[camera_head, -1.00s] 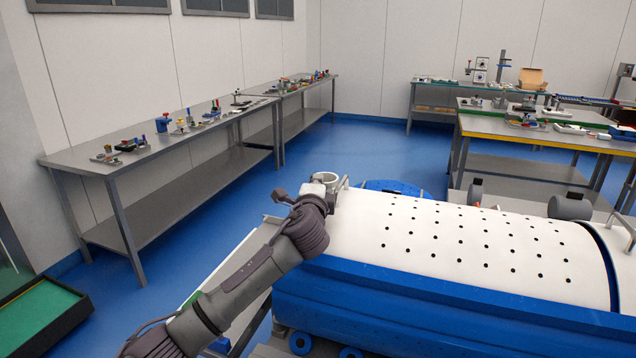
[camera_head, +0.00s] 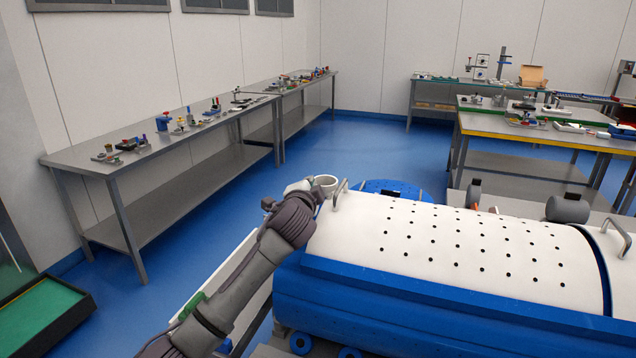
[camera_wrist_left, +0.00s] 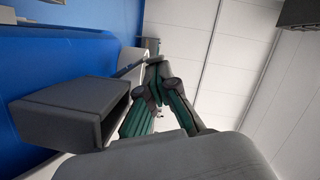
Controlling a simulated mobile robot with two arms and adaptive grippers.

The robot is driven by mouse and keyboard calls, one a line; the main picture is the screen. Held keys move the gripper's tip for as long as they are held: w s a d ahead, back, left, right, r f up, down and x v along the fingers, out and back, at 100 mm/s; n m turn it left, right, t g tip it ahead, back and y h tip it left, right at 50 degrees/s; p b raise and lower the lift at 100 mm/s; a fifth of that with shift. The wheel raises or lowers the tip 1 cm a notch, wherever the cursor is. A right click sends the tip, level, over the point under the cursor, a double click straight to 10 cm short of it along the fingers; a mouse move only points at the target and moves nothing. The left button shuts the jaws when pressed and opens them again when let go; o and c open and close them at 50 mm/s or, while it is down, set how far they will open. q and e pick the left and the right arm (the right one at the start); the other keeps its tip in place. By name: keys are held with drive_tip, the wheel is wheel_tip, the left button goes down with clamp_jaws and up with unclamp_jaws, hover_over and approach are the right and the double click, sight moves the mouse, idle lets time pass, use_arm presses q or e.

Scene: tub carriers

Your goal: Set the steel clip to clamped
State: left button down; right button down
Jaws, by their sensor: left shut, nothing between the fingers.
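My left arm comes in from the lower left in the head view, with its wrist (camera_head: 290,218) at the left end of a white perforated drum cover (camera_head: 440,235). The gripper fingers are mostly hidden there behind the wrist. In the left wrist view my left gripper (camera_wrist_left: 156,64) is shut, with nothing between its dark, teal-sided fingers. A bent metal loop (camera_head: 341,190) stands on the cover's left end, close beside the wrist. I cannot tell whether it is the steel clip. No part is clearly identifiable as the clip, so its setting cannot be told.
The cover lies over a long blue body (camera_head: 420,305). A pale ring-shaped part (camera_head: 326,182) shows just beyond my wrist. A steel workbench (camera_head: 75,158) with small fixtures runs along the left wall. Blue floor (camera_head: 215,215) is clear between bench and arm.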

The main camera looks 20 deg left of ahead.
use_arm(q)
drive_tip(key=a+n+p, duration=0.1)
drive_tip(key=n, duration=0.1)
drive_tip(key=a+n+h+p, duration=0.1)
drive_tip(key=n, duration=0.1)
drive_tip(key=shift+a+f+g, duration=0.1)
drive_tip(key=shift+f+g, duration=0.05)
drive_tip(key=shift+g, duration=0.15)
drive_tip(key=shift+a+f+n+h+p, duration=0.35)
drive_tip(key=shift+n+p, duration=0.35)
drive_tip(key=shift+n, duration=0.2)
drive_tip(key=shift+w+a+f+n+h+p, duration=0.1)
drive_tip(key=shift+a+f+n+h+p, duration=0.3)
drive_tip(key=shift+n, duration=0.6)
drive_tip(key=shift+d, duration=0.1)
